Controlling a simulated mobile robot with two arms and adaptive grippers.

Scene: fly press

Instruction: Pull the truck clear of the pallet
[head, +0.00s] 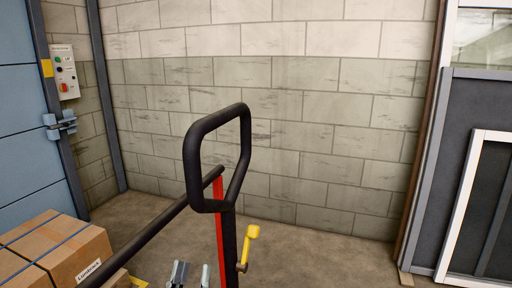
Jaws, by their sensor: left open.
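The truck shows by its black loop handle (190,160), which stands upright in the middle of the head view. A red strip (219,230) and a yellow lever (250,245) are on its shaft. My left gripper (193,274) is at the bottom edge, open, just left of the shaft; I see no contact with the handle. Strapped cardboard boxes (50,250) are at the lower left. My right gripper is not in view.
A black bar (150,230) slants from the lower left towards the handle. A block wall (290,110) closes the back. A blue door (25,130) with a control box (65,72) is left, and a dark framed panel (450,150) right. Bare floor (310,255) lies right of the handle.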

